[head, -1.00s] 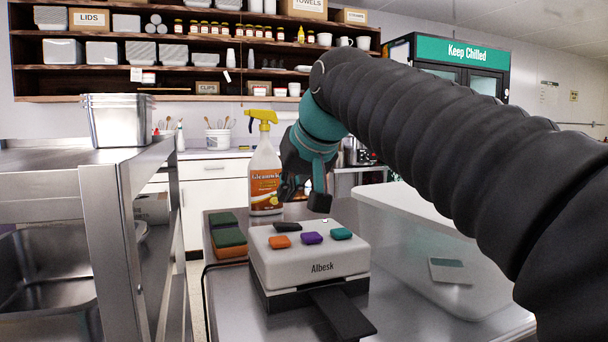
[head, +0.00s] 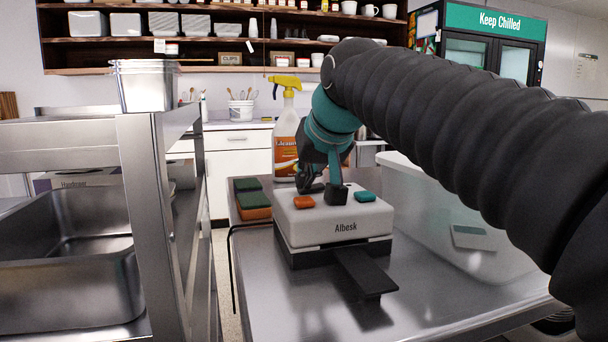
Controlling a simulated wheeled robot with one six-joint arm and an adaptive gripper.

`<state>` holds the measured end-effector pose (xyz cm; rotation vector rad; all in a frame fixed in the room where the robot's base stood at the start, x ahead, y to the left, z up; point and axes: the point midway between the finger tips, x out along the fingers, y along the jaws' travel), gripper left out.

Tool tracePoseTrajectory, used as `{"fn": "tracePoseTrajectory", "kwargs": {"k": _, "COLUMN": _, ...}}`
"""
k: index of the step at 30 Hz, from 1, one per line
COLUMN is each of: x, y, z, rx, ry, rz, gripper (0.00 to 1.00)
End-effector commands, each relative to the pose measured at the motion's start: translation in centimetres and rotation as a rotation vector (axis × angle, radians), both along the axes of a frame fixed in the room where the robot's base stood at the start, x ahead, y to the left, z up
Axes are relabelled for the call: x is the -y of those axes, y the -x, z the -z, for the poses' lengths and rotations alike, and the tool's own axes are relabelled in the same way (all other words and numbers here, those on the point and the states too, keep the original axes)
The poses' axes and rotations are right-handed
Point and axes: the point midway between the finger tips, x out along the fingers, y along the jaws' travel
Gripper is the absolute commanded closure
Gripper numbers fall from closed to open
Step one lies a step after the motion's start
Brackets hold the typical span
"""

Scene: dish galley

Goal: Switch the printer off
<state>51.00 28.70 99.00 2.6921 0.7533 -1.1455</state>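The printer (head: 310,230) is a white box marked "Albesk" on a dark base, standing on the metal table. An orange button (head: 304,202) and a teal button (head: 364,197) show on its top. A dark button (head: 311,188) lies behind the orange one, partly hidden by my gripper. My gripper (head: 336,194) points down at the printer's top; its dark tip covers the place of the purple button. I cannot tell whether the tip touches it, or whether the fingers are apart. The gripper appears empty. A dark tray (head: 365,275) sticks out at the printer's front.
Sponges (head: 253,206) lie left of the printer. A spray bottle (head: 286,135) with a yellow head stands behind it. A translucent bin (head: 430,225) stands to the right. A metal sink unit (head: 140,190) is at the left. The table's front is clear.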

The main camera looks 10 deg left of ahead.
Motion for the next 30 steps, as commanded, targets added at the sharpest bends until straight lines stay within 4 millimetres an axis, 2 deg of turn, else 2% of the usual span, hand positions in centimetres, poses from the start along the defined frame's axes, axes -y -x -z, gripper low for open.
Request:
{"fn": "tracePoseTrajectory", "kwargs": {"k": 18, "x": 1.4, "y": -0.9, "z": 0.0, "rx": -0.005, "ry": 0.004, "rz": 0.004, "gripper": 1.0}}
{"fn": "tracePoseTrajectory", "kwargs": {"k": 30, "x": 1.4, "y": -0.9, "z": -0.4, "rx": -0.003, "ry": 0.001, "rz": 0.002, "gripper": 1.0}}
